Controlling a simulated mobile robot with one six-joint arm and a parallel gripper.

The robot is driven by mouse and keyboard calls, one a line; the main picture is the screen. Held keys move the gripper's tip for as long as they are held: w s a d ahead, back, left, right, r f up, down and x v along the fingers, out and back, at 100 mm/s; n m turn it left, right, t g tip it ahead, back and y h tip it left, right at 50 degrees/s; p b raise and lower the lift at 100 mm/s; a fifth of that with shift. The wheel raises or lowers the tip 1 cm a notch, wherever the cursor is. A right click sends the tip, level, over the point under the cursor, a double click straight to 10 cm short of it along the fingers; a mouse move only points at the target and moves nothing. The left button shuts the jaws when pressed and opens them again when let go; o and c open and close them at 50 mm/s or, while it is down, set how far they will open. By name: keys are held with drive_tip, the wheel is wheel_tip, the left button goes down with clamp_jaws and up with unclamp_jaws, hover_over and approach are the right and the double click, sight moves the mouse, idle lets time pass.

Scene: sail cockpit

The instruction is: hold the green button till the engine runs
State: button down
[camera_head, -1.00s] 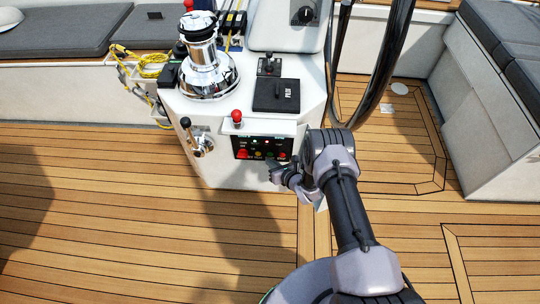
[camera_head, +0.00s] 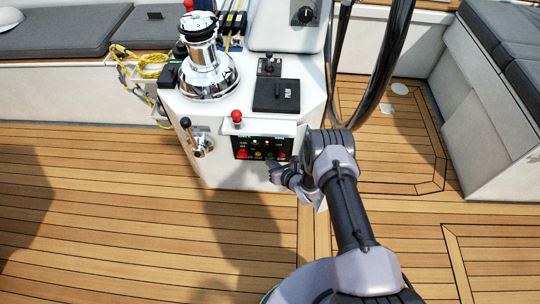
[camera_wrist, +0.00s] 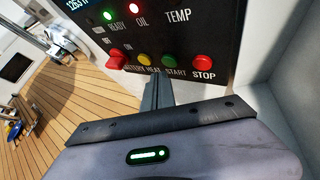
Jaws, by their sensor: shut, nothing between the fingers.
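The green button (camera_wrist: 169,61), labelled START, sits in the lower row of the black engine panel (camera_wrist: 220,25) in the wrist view. A yellow HEAT button (camera_wrist: 143,60) is to its left and a red STOP button (camera_wrist: 201,62) to its right. My gripper (camera_wrist: 160,80) is shut and empty, its tips just below the green and yellow buttons; I cannot tell any contact. The READY lamp (camera_wrist: 107,15) glows green and the OIL lamp (camera_wrist: 134,9) red. In the head view my gripper (camera_head: 271,165) is at the panel's lower right.
A red BATTERY switch (camera_wrist: 117,59) is at the row's left. In the head view, a red-knobbed lever (camera_head: 237,117) is above the panel and a chrome lever (camera_head: 200,143) left of it. The wheel rim (camera_head: 388,55) stands at right. The teak deck (camera_head: 110,215) in front is clear.

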idle(0.6)
drive_tip(key=shift+w, duration=0.4)
drive_tip(key=shift+w, duration=0.5)
idle(1.0)
drive_tip(key=shift+s, duration=0.1)
drive_tip(key=shift+s+p, duration=0.4)
drive_tip(key=shift+s, duration=0.4)
drive_tip(key=s+p, duration=0.3)
drive_tip(key=s, duration=0.2)
